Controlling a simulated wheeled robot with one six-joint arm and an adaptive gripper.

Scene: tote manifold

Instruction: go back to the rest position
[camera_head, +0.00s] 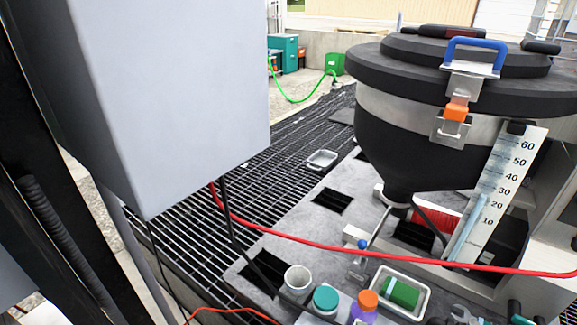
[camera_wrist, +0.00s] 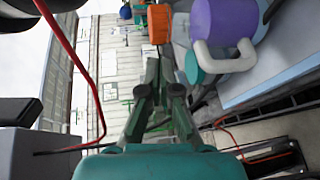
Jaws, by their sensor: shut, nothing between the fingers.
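My gripper (camera_wrist: 158,82) shows in the wrist view, reaching up from its teal body at the bottom edge. Its dark fingers come together at the tips with nothing visible between them. In that view an orange cap (camera_wrist: 160,24) and a purple mug-like object with a pale handle (camera_wrist: 224,30) lie beyond and to the right of the fingertips, apart from them. The gripper does not show in the head view.
A dark hopper (camera_head: 430,140) with a blue-handled latch stands at right beside a numbered scale (camera_head: 497,190). A red hose (camera_head: 370,256) crosses the grey deck. A tray with a green block (camera_head: 404,292), a purple bottle (camera_head: 363,310) and cups stand in front. Grating lies beyond.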

